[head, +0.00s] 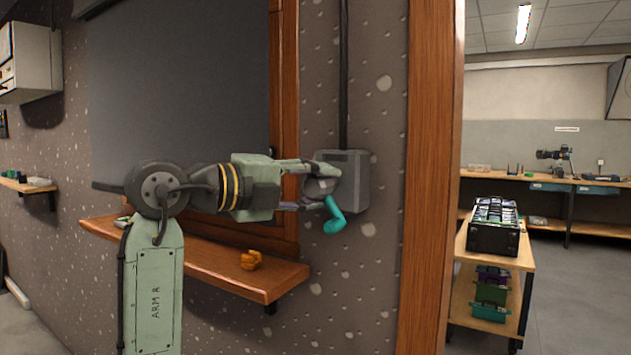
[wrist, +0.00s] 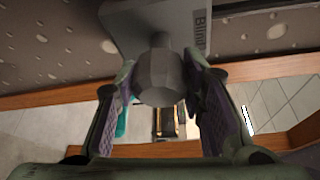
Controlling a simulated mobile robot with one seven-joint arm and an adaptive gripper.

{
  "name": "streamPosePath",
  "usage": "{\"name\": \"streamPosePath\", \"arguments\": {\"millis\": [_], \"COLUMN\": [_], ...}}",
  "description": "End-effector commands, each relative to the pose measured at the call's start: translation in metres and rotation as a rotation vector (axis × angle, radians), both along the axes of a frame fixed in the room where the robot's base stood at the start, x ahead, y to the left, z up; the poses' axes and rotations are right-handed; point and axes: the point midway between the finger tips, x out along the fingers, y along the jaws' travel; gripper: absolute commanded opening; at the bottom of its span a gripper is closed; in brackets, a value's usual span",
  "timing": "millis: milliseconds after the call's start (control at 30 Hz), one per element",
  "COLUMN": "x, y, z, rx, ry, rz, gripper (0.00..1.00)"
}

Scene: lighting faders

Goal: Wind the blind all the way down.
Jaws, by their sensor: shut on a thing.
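The blind (head: 185,85) is a dark grey sheet hanging in a wooden window frame. Its bottom bar (head: 108,187) shows at the left, above the sill; my arm hides the rest. A grey winder box (head: 357,180) is fixed to the wall right of the window, and its "Blind" label shows in the wrist view. A grey faceted knob (wrist: 160,76) sticks out from the box. My gripper (head: 318,187) is shut on this knob, with one finger on each side in the wrist view. A teal crank handle (head: 335,218) hangs down below the gripper.
A wooden sill (head: 215,262) below the window carries an orange object (head: 251,260). A dark cord or tube (head: 344,75) runs up from the box. A wooden post (head: 432,180) stands right of it, with an open room and a trolley (head: 488,262) beyond.

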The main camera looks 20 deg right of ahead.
Motion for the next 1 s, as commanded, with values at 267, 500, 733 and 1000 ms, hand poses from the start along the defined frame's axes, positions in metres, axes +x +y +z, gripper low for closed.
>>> {"name": "streamPosePath", "arguments": {"millis": [267,500,733,1000], "x": [-0.0018,-0.0021,-0.0019,-0.0021], "y": [-0.0008,-0.001,-0.0011,-0.0012], "z": [0.0007,-0.0003,-0.0015,-0.0025], "rx": [0.162,0.267,0.33,0.357], "ry": [-0.199,-0.334,-0.414,-0.449], "rz": [-0.004,-0.006,-0.006,-0.007], "gripper": [0.0,0.0,0.0,0.0]}}
